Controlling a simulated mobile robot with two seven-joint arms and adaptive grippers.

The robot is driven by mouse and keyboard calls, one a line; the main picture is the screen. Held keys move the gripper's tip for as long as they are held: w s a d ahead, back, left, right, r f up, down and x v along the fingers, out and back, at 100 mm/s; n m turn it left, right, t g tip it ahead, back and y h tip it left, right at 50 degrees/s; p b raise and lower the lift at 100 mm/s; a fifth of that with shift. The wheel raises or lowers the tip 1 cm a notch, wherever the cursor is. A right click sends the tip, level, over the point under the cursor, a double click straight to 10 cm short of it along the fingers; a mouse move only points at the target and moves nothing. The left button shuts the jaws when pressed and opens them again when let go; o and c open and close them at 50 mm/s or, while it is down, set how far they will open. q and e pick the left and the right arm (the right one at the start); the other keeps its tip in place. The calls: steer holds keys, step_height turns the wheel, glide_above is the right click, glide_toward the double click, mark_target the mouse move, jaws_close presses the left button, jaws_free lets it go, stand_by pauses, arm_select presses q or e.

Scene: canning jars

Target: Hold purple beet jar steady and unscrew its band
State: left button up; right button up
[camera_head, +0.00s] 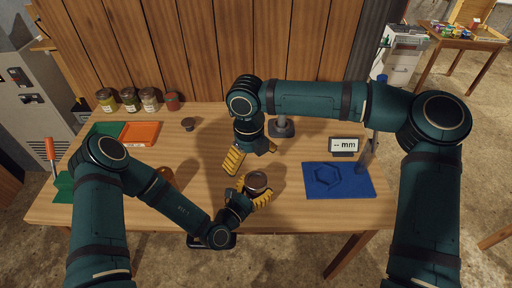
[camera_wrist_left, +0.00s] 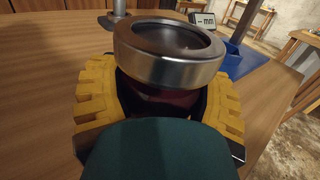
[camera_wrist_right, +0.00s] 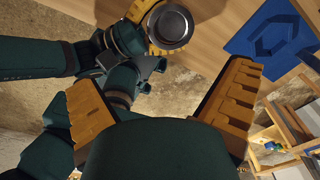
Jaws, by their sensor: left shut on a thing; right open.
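The beet jar (camera_head: 257,182) is near the table's front edge, with a silver band on top and a dark body. In the left wrist view, the band (camera_wrist_left: 170,60) is a wide metal ring above the dark reddish glass (camera_wrist_left: 165,98); I cannot tell whether it is loose. My left gripper (camera_head: 254,193) is shut on the jar's body, below the band. My right gripper (camera_head: 252,157) is open and empty, behind the jar in the head view. In the right wrist view, the jar (camera_wrist_right: 168,25) lies beyond the open fingers, apart from them.
A blue tray (camera_head: 312,186) with a hexagon recess and a mm display (camera_head: 343,145) are to the right. Several jars (camera_head: 129,100) line the back left, behind an orange tray (camera_head: 140,133).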

mark_target(256, 181)
steer(key=m, duration=0.7)
steer(key=shift+s+a+f+m, duration=0.25)
steer(key=shift+s+f+m, duration=0.1)
steer(key=shift+m, duration=0.05)
steer(key=m, duration=0.6)
steer(key=shift+d, duration=0.1)
steer(key=f+m, duration=0.3)
steer(key=m, duration=0.2)
steer(key=w+d+f+m, duration=0.1)
steer(key=f+m, duration=0.2)
steer(key=m, duration=0.2)
steer(key=w+f+m, duration=0.1)
steer(key=f+m, duration=0.3)
steer(key=m, duration=0.1)
steer(key=shift+d+m, duration=0.25)
steer(key=shift+m, duration=0.15)
steer(key=shift+c, duration=0.3)
